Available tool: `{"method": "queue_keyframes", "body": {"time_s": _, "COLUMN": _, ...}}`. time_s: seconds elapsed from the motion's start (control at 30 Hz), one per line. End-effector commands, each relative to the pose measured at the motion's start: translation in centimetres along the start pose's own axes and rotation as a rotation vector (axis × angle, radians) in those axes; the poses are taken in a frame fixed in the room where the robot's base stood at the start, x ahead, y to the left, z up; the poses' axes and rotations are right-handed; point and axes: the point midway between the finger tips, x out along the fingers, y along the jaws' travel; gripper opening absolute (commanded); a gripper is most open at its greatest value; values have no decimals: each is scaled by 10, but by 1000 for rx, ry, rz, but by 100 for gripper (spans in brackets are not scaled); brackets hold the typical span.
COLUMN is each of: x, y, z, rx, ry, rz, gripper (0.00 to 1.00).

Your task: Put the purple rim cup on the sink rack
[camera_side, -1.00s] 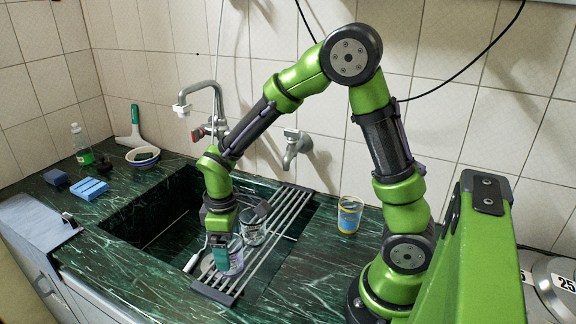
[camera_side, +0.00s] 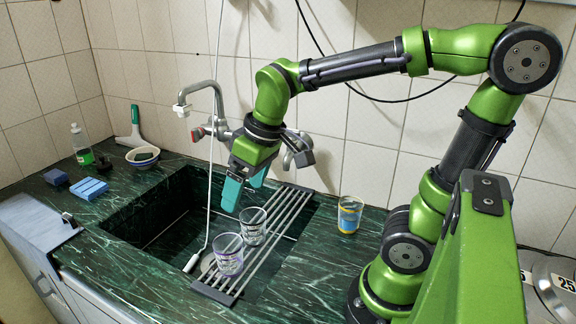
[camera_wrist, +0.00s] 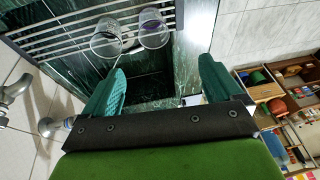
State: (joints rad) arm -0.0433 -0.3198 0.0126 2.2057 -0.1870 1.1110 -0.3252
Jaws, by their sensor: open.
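The purple rim cup (camera_side: 229,254) is clear glass with a purple rim. It stands upright on the near part of the sink rack (camera_side: 262,255), a set of metal bars across the right side of the sink. It also shows in the wrist view (camera_wrist: 152,30). A clear glass with a dark rim (camera_side: 253,226) stands on the rack just behind it, and it shows in the wrist view too (camera_wrist: 106,40). My gripper (camera_side: 243,190), with teal fingers, is open and empty above the sink, higher than both cups and apart from them.
A yellow and blue cup (camera_side: 349,215) stands on the counter right of the rack. The faucet (camera_side: 206,100) is behind the sink. A white hose (camera_side: 208,215) hangs into the basin (camera_side: 165,225). Blue sponges (camera_side: 88,189), a bottle (camera_side: 82,145) and a bowl (camera_side: 142,157) sit at left.

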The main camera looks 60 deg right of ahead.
Motion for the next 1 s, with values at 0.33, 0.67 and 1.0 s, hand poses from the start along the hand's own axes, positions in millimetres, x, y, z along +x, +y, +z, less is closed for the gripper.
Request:
{"method": "queue_keyframes", "body": {"time_s": 0.33, "x": -30, "y": -2, "z": 46, "rx": 350, "ry": 292, "rz": -113, "gripper": 93}}
{"method": "queue_keyframes", "body": {"time_s": 0.67, "x": -31, "y": -2, "z": 49, "rx": 375, "ry": 310, "rz": -123, "gripper": 93}}
{"method": "queue_keyframes", "body": {"time_s": 1.0, "x": -17, "y": -7, "z": 51, "rx": 252, "ry": 189, "rz": -74, "gripper": 93}}
